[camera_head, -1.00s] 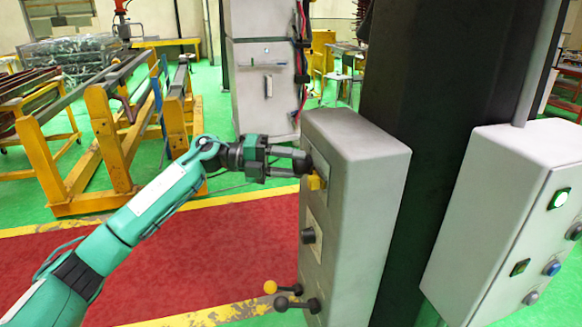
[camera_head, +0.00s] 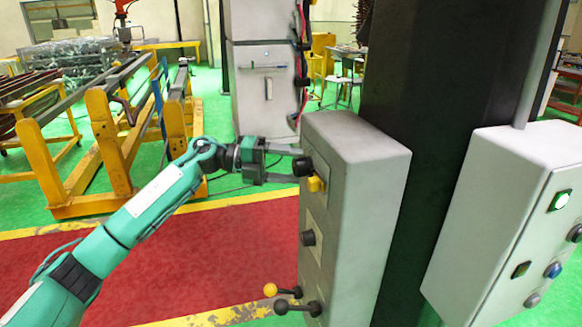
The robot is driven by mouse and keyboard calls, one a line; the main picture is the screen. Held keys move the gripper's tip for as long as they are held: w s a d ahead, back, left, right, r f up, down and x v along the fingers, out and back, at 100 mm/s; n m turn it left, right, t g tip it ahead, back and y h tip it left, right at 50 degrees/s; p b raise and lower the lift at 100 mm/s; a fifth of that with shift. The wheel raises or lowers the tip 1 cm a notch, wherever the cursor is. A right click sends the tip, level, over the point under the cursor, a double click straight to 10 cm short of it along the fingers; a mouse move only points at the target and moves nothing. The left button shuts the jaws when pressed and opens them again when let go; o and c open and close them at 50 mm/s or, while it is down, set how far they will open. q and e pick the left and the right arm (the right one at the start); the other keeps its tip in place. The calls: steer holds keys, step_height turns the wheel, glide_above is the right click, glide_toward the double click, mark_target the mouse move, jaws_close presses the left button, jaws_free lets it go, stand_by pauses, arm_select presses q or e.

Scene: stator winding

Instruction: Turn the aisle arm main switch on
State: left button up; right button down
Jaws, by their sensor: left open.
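A black knob (camera_head: 303,166) with a yellow piece (camera_head: 316,184) below it sits at the top of the left face of a tall grey control box (camera_head: 352,220). I take this to be the main switch; its on or off position cannot be read. My left gripper (camera_head: 291,166) is level with the knob, its jaws spread open, one finger above and one below the knob's height. Whether the fingertips touch the box is unclear. My right gripper is not in view.
Below are a second black knob (camera_head: 308,238) and two levers, one yellow-tipped (camera_head: 270,290) and one black-tipped (camera_head: 281,307). A dark column (camera_head: 430,90) stands behind the box. A second grey box (camera_head: 500,210) with buttons and a lit green lamp is at right. Yellow racks stand left.

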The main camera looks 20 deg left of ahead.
arm_select(q)
steer(key=b+v, duration=0.3)
steer(key=v, duration=1)
steer(key=shift+a, duration=0.15)
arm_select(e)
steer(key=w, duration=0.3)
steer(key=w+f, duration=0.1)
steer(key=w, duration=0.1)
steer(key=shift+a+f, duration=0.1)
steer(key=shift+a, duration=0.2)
